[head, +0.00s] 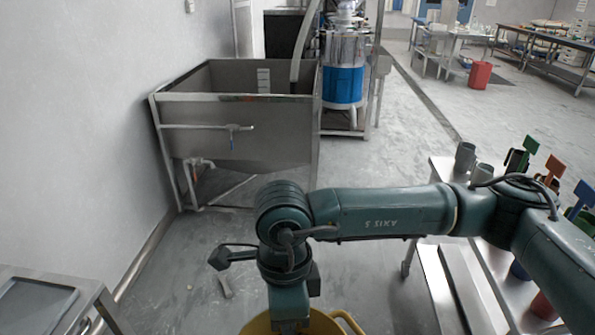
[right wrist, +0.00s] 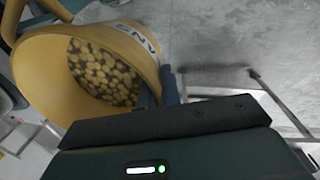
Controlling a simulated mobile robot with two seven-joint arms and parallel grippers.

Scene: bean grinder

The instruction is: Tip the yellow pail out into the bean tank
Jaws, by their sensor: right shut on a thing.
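The yellow pail (head: 262,326) shows only in part at the bottom edge of the head view, with a yellow handle at its right. In the right wrist view the pail (right wrist: 105,48) appears tilted in the picture, with many light, round bean-like pieces (right wrist: 103,75) inside. My right gripper (head: 291,322) is shut on the pail's rim; its jaw (right wrist: 170,90) also shows beside the rim in the wrist view. The bean tank (head: 237,140), an open-topped steel tank on legs, stands ahead by the left wall, apart from the pail. My left gripper is not in view.
A steel table (head: 440,178) with cups and coloured scoops stands at the right, partly behind my right arm. A steel bench (head: 60,290) is at the lower left. Grey floor between pail and tank looks mostly clear.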

